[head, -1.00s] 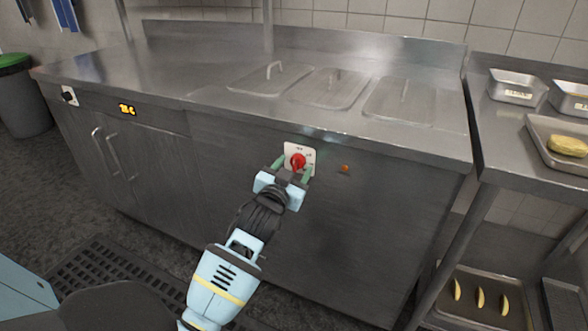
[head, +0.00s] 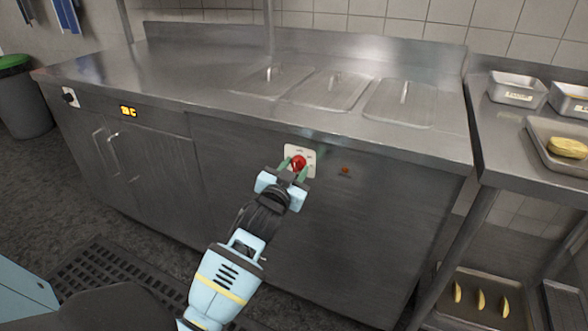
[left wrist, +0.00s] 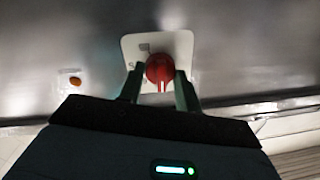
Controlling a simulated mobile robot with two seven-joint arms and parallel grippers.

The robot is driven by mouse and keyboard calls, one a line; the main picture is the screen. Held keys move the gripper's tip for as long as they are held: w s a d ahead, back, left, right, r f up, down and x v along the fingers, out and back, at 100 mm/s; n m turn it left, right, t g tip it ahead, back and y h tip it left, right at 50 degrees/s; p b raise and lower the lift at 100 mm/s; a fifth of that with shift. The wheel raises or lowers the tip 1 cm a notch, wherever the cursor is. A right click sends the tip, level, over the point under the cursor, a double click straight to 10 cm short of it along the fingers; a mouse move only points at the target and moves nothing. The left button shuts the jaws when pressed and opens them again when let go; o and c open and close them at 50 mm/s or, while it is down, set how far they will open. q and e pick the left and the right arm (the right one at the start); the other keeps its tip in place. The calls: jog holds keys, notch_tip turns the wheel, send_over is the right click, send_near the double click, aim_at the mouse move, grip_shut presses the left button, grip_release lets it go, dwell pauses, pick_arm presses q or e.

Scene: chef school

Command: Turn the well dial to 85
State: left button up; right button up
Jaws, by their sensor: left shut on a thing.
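The well dial is a red knob (head: 299,162) on a white plate (head: 307,151) on the steel counter's front. My left gripper (head: 292,170) is at the dial, with its green fingers on either side of the knob and shut on it. In the left wrist view the red knob (left wrist: 160,67) sits between the two fingers (left wrist: 158,88), in front of the white plate (left wrist: 180,45). The markings on the plate are too small and partly hidden to read. My right gripper is not in view.
A small orange lamp (head: 345,170) is right of the dial. Several lidded wells (head: 340,90) are set in the counter top. A black knob (head: 69,97) and a lit display (head: 128,111) are at the left. A side table with trays (head: 535,130) stands at right.

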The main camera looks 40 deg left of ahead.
pick_arm(q)
jog(key=shift+m+p, duration=0.75)
jog(key=shift+m, duration=0.45)
jog(key=m+p, duration=0.1)
jog(key=m, duration=0.2)
jog(key=shift+m, duration=0.3)
jog(key=m+p, duration=0.1)
jog(key=m, duration=0.4)
jog(key=shift+f+t, duration=0.1)
jog(key=shift+t, duration=0.3)
jog(key=m+h, duration=0.1)
jog(key=m, duration=0.4)
jog(key=shift+a+m+p, duration=0.1)
jog(key=shift+m+p, duration=0.3)
jog(key=m, duration=0.3)
jog(key=shift+m+p, duration=0.35)
jog(key=shift+m, duration=0.05)
jog(key=m+h+p, duration=0.1)
jog(key=m, duration=0.3)
jog(key=shift+a, duration=0.1)
jog(key=shift+m+p, duration=0.35)
jog(key=shift+m, duration=0.65)
jog(key=m+p, duration=0.1)
jog(key=m, duration=0.2)
jog(key=shift+m+p, duration=0.4)
jog(key=shift+m, duration=0.6)
